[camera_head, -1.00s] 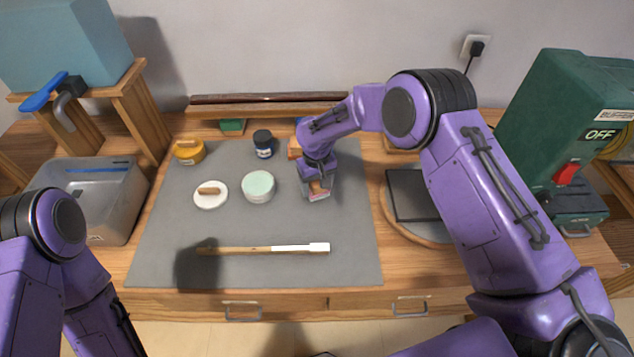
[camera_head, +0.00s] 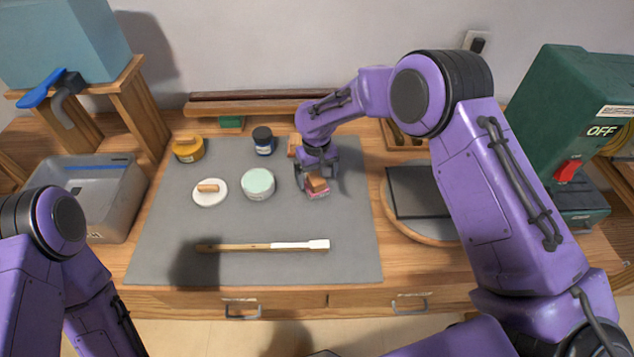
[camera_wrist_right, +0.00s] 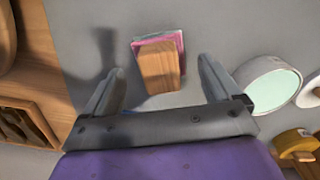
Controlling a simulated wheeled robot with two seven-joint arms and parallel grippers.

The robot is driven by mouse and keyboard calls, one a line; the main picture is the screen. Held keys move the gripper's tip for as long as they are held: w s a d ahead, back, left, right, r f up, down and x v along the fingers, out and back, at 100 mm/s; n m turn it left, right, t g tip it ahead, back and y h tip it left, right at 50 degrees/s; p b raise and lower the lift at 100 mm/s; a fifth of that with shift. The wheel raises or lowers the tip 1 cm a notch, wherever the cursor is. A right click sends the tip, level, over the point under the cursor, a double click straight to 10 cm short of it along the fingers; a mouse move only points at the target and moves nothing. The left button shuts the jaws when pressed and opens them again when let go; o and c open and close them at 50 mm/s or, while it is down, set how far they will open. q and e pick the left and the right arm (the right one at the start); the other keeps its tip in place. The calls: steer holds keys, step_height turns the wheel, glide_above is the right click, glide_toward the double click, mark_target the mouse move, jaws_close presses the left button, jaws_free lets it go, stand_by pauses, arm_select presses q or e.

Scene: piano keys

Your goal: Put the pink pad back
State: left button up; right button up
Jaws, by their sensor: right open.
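The pink pad (camera_head: 318,195) lies on the grey mat (camera_head: 250,220), right of its middle. A wooden block-shaped handle (camera_head: 316,183) sits on top of it. In the right wrist view, a thin pink edge of the pad (camera_wrist_right: 179,39) shows beyond the wooden handle (camera_wrist_right: 158,68). My right gripper (camera_head: 316,178) is open above the mat, its fingers on either side of the handle with gaps visible in the wrist view. My left arm shows at the left edge; its gripper is out of view.
A long-handled tool (camera_head: 265,246) lies in front. A round board (camera_head: 440,235) is right.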

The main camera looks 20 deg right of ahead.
mark_target(317, 178)
step_height(317, 178, up, 9)
steer(key=b, duration=0.1)
